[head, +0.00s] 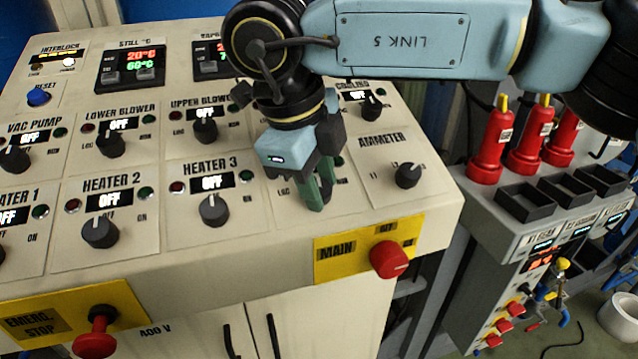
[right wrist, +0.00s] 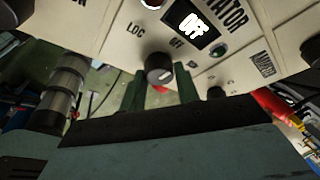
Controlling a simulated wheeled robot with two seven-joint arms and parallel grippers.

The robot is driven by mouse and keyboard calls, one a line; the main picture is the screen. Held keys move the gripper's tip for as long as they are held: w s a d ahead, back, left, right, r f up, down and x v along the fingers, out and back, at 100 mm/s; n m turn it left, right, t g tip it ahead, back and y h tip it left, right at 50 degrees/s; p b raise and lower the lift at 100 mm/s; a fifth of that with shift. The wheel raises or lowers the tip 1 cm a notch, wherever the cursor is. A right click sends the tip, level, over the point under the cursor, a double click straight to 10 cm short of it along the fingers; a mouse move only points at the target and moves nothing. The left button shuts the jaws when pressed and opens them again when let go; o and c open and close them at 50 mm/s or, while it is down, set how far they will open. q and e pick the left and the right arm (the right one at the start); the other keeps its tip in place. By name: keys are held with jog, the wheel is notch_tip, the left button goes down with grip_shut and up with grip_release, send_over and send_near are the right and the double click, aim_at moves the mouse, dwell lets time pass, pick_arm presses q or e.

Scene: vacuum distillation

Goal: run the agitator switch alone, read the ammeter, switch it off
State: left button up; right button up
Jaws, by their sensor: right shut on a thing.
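The agitator switch (right wrist: 158,68) is a black rotary knob on a cream panel in the right wrist view. Its display (right wrist: 190,27) above reads OFF. My right gripper (head: 318,188) is at this switch, and its green fingers are shut on the knob. The gripper hides most of the agitator panel in the head view. The AMMETER label (head: 383,140) is to the right of the gripper, above a black selector knob (head: 408,175). I see no ammeter reading. My left gripper is not in view.
Heater 3 knob (head: 214,210) and upper blower knob (head: 205,130) are left of the gripper; their displays read OFF. The red main knob (head: 390,259) is below right, the red emergency stop (head: 95,344) at the lower left. Red cylinders (head: 493,145) stand right of the console.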

jog(key=shift+n, duration=0.6)
jog(key=o, duration=1)
jog(key=shift+c, duration=0.2)
jog(key=shift+r, duration=0.1)
jog(key=v, duration=1.3)
jog(key=shift+s+a, duration=0.25)
jog(key=shift+s, duration=0.1)
